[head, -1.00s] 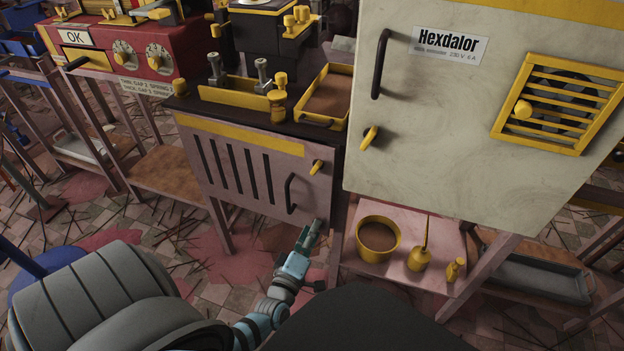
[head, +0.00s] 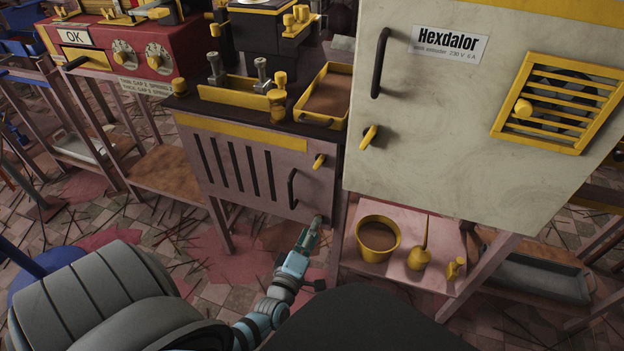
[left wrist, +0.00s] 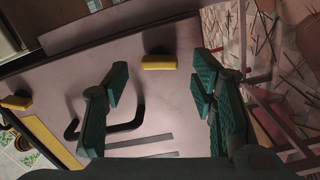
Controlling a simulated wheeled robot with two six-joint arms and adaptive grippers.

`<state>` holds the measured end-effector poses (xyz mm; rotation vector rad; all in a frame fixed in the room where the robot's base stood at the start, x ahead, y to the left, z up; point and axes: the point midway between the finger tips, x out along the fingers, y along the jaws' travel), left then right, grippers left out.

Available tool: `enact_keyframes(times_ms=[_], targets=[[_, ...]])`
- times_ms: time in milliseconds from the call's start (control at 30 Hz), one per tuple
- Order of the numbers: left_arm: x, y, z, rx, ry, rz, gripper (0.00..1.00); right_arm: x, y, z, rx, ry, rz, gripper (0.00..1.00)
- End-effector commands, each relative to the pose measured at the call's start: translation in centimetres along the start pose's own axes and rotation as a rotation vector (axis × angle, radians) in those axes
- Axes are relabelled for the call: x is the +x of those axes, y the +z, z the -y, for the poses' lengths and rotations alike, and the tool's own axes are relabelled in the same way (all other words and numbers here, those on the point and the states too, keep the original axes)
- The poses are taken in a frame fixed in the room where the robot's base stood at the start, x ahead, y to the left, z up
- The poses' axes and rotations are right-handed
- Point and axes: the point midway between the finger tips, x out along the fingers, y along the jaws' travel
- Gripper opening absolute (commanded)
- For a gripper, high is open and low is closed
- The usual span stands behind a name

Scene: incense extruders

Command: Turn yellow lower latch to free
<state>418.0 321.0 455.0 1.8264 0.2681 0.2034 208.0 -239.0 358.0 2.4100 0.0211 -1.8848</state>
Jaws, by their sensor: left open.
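The pink slotted cabinet door (head: 240,190) stands low at the centre of the head view. The yellow lower latch (left wrist: 159,62) shows in the left wrist view as a short bar on the door, ahead of the gap between my fingers and apart from them. In the head view it cannot be made out behind the gripper. My left gripper (head: 309,236) is near the door's lower right corner. The left wrist view shows its green-padded fingers (left wrist: 162,95) open and empty. My right gripper is not in view.
The yellow upper latch (head: 319,161) and dark door handle (head: 292,188) stick out from the same door. A pink low table (head: 400,272) with a yellow pot (head: 377,239) and an oil can (head: 419,257) stands to the right. The large pale cabinet (head: 450,140) is above it.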

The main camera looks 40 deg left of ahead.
Motion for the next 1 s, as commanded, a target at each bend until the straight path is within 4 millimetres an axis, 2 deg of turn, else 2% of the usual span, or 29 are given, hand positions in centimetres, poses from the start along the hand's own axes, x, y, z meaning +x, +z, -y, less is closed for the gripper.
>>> enact_keyframes(times_ms=[167,433,600,1000], targets=[[-1.5,0.0,0.1,-0.001,-0.002,0.001,0.52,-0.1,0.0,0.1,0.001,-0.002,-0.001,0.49],[-8.8,0.0,0.1,0.0,-0.004,0.001,0.52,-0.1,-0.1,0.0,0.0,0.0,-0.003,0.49],[-11.6,0.0,0.0,0.0,-0.001,0.001,0.52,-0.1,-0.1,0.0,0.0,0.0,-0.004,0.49],[-12.0,0.0,0.0,0.0,0.0,0.001,0.52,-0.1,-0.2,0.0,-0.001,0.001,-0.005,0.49]])
